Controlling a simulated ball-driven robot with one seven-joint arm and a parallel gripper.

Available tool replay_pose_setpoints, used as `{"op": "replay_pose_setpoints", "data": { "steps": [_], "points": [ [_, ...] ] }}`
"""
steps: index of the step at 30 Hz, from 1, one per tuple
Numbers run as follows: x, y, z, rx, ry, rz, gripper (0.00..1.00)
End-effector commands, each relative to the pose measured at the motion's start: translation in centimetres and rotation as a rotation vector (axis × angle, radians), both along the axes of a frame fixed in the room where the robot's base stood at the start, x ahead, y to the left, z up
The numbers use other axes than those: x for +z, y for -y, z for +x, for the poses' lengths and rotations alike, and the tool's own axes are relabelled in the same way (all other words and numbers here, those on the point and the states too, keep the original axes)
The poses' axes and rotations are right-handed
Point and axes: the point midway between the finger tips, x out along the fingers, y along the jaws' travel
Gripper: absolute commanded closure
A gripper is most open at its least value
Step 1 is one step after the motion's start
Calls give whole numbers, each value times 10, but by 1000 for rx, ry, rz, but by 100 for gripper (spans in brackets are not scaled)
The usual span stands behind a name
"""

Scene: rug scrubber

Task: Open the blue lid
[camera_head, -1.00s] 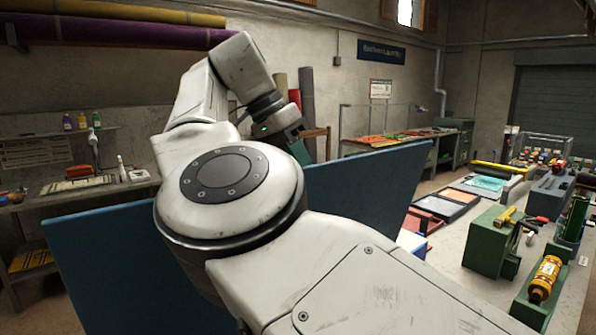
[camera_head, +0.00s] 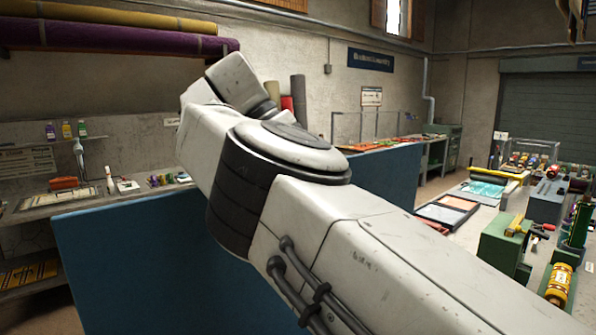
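A large blue panel (camera_head: 140,270), which looks like the blue lid, stands steeply upright across the left and middle of the head view. Its right part (camera_head: 390,185) shows behind my arm. My white arm crosses in front of the panel and hides its middle. The far arm links rise above the panel's top edge. My gripper is hidden behind my own arm, so I cannot see its fingers or whether it touches the panel. The panel's lower edge and any hinge are out of sight.
At right, a workbench holds a green block-like machine (camera_head: 507,240), a yellow cylinder (camera_head: 559,284) and framed trays (camera_head: 446,213). A shelf with small bottles (camera_head: 66,130) and a counter stand at left. Rolled rugs (camera_head: 110,38) hang at upper left.

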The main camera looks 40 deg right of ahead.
Motion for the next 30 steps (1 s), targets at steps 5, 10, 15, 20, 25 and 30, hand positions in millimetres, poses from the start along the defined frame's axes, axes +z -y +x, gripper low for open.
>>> {"op": "replay_pose_setpoints", "data": {
  "steps": [5,10,15,20,25,30],
  "points": [
    [-11,-2,1,3,-7,19,100],
    [-11,-2,1,2,-6,19,76],
    [-8,-1,1,1,-5,14,59],
    [-6,-1,1,1,-3,12,58],
    [-4,0,0,0,-2,9,58],
    [3,8,-6,-4,-3,7,58]
  ]
}}
